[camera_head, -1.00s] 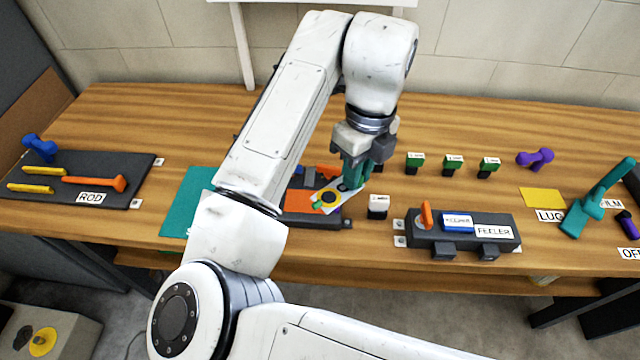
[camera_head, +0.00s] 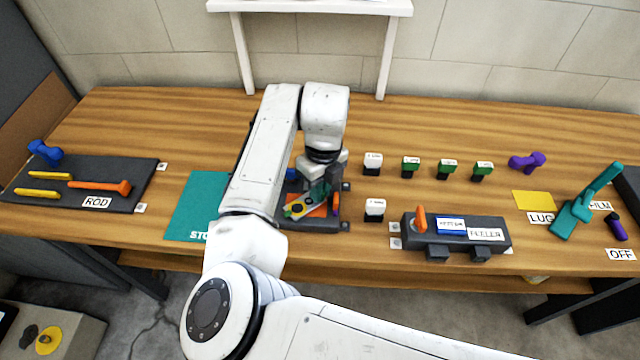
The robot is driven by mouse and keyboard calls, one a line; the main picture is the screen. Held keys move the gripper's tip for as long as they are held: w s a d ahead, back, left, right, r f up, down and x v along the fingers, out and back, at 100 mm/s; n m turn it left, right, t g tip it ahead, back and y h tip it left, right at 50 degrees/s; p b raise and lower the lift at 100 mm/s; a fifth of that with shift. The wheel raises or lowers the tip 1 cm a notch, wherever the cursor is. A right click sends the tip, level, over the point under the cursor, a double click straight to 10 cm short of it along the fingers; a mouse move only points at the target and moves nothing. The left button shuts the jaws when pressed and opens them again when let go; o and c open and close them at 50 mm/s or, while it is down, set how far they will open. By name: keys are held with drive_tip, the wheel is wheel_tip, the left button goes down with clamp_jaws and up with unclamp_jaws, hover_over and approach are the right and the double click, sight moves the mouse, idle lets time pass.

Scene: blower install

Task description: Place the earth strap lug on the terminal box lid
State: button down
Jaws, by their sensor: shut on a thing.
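The earth strap lug (camera_head: 298,208), a pale strip with yellow and green parts and a dark spot, is in my gripper (camera_head: 323,198). My green-fingered gripper is shut on its right end. The lug lies over an orange panel (camera_head: 321,211), which I take as the terminal box lid, on a dark unit (camera_head: 318,226). The lug hides part of the panel. I cannot tell whether it touches the panel or hovers just above. My arm hides the unit's left side.
A white-topped block (camera_head: 374,208) stands right of the unit, with a dark feeler holder (camera_head: 457,236) beyond. Several small blocks stand behind. A teal mat (camera_head: 192,205) and a dark rod tray (camera_head: 85,184) lie left. The yellow LUG pad (camera_head: 534,201) at right is bare.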

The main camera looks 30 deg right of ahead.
drive_tip(key=c, duration=1.1)
unclamp_jaws()
drive_tip(key=r, duration=0.4)
drive_tip(key=r+b, duration=0.1)
drive_tip(key=r, duration=0.3)
drive_tip(key=r+b, duration=0.1)
drive_tip(key=r, duration=0.3)
drive_tip(key=shift+d, duration=0.4)
